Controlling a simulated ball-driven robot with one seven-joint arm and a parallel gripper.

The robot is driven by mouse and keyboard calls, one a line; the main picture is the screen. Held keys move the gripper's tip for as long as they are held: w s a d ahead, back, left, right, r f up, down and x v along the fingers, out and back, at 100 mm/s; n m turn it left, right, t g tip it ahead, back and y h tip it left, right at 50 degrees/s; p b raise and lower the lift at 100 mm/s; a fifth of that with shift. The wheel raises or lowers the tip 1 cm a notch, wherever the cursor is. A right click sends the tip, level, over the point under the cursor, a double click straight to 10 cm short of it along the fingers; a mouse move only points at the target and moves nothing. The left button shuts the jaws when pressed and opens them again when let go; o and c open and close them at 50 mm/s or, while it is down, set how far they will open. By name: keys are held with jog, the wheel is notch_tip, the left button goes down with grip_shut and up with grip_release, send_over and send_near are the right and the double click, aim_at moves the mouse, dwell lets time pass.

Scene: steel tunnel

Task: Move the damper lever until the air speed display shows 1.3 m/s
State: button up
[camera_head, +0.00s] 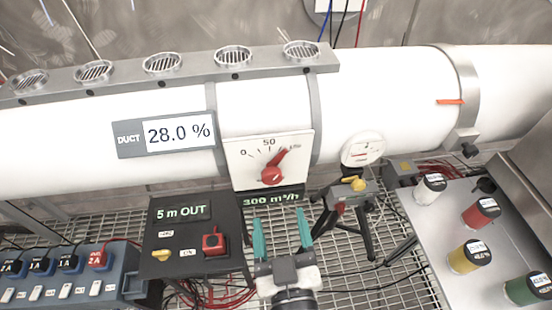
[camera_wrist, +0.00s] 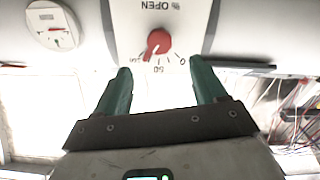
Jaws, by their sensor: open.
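The damper lever (camera_head: 271,175) is a red round knob with a pointer on a white dial plate (camera_head: 240,165) marked 0, 50 and about 100. Its pointer tilts up and right, near the high end of the scale. In the wrist view the plate appears upside down with "OPEN" on it, and the red knob (camera_wrist: 158,45) shows just beyond the fingertips. My gripper (camera_head: 280,230) has two teal fingers, open and empty, below the dial plate and apart from the knob. It also shows in the wrist view (camera_wrist: 160,78). No display reading in m/s is visible.
A duct display (camera_head: 166,134) reads 28.0 %. A black box (camera_head: 185,240) reads "5 m OUT"; a green readout (camera_head: 270,200) seems to read 300 m³/h. A round gauge (camera_head: 362,150) and a tripod (camera_head: 352,215) stand right of the dial. Several capped jars sit on a metal table (camera_head: 420,215).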

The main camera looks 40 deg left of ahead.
aim_at(272, 180)
jog(key=p+x, duration=0.1)
jog(key=x, duration=0.9)
jog(key=shift+w+a+p, duration=0.2)
jog(key=shift+a+p, duration=0.1)
jog(key=shift+p, duration=0.1)
jog(key=shift+c, duration=0.3)
jog(key=c, duration=1)
